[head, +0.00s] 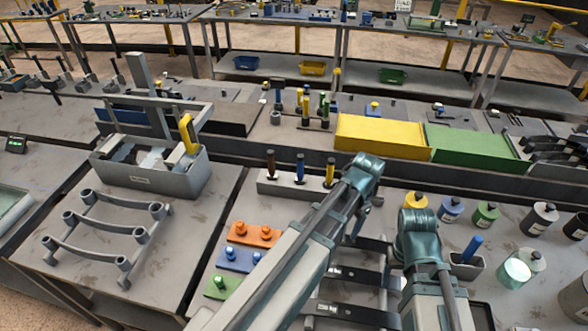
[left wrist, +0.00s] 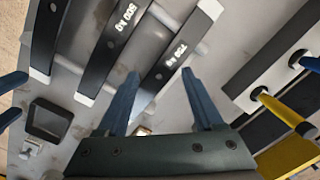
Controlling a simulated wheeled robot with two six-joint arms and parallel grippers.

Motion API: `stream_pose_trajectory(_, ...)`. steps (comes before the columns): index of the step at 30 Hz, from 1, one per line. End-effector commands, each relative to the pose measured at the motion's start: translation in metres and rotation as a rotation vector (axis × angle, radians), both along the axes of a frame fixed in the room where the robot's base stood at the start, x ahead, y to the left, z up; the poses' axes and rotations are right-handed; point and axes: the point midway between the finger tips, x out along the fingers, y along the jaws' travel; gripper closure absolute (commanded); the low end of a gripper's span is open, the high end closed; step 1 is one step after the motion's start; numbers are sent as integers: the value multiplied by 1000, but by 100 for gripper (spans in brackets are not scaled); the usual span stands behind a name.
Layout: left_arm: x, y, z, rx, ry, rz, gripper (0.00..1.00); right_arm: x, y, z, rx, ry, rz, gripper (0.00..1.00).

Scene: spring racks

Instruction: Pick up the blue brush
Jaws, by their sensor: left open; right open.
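Two blue-handled tools show in the head view. One blue handle (head: 300,166) stands between brown and yellow handles in a grey rack; the other blue handle (head: 473,246) leans in a small grey cup. No bristles show, so I cannot tell which is the brush. The rack's blue handle (left wrist: 311,64) also shows at the right edge of the left wrist view. My left gripper (left wrist: 163,75) is open and empty near the dark leaf springs, apart from the rack. Two blue fingers at that view's left edge look like my right gripper (left wrist: 25,93), open and empty.
The grey rack (head: 268,186) also holds a brown handle (head: 271,163) and a yellow handle (head: 330,171). Dark leaf springs (head: 362,275) lie close below my arms. Orange (head: 253,233) and blue (head: 240,260) blocks sit left. Several capped jars stand right.

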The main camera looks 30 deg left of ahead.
Motion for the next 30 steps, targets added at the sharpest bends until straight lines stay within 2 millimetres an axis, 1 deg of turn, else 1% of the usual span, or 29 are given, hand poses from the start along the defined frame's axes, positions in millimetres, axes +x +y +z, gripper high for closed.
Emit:
stream_pose_trajectory(1, 50, 27, 26, -12, 4, -55, 32, 0, 0, 26, 0, 0, -2, 32)
stream_pose_trajectory(2, 67, 43, 32, -20, 5, -99, 32, 0, 0, 32, 1, 0, -2, 32)
stream_pose_trajectory(3, 89, 64, 40, -30, 6, -157, 32, 0, 0, 41, 1, 0, -3, 32)
stream_pose_trajectory(5, 118, 98, 52, -42, 5, -240, 32, 0, 0, 52, 1, 0, -4, 32)
stream_pose_trajectory(6, 134, 121, 59, -50, 4, -292, 32, 0, 0, 59, 1, 0, -5, 32)
stream_pose_trajectory(8, 155, 153, 67, -58, 1, -363, 32, 0, 0, 68, 2, 0, -6, 32)
stream_pose_trajectory(9, 166, 172, 72, -64, 0, -406, 32, 0, 0, 73, 2, 0, -7, 32)
stream_pose_trajectory(12, 184, 211, 81, -72, -5, -489, 32, 0, 0, 81, 1, 1, -8, 32)
stream_pose_trajectory(13, 187, 220, 82, -73, -7, -508, 32, 0, 0, 83, 1, 1, -8, 32)
stream_pose_trajectory(15, 192, 234, 85, -76, -8, -541, 32, 0, 0, 85, 1, 1, -9, 32)
stream_pose_trajectory(18, 194, 244, 85, -76, -10, -566, 32, 0, 0, 86, 1, 1, -9, 32)
stream_pose_trajectory(25, 193, 244, 78, -77, -10, -571, 32, 0, 0, 79, 2, 0, -9, 32)
stream_pose_trajectory(30, 193, 243, 60, -77, -10, -570, 32, 0, 0, 61, 2, 0, -8, 32)
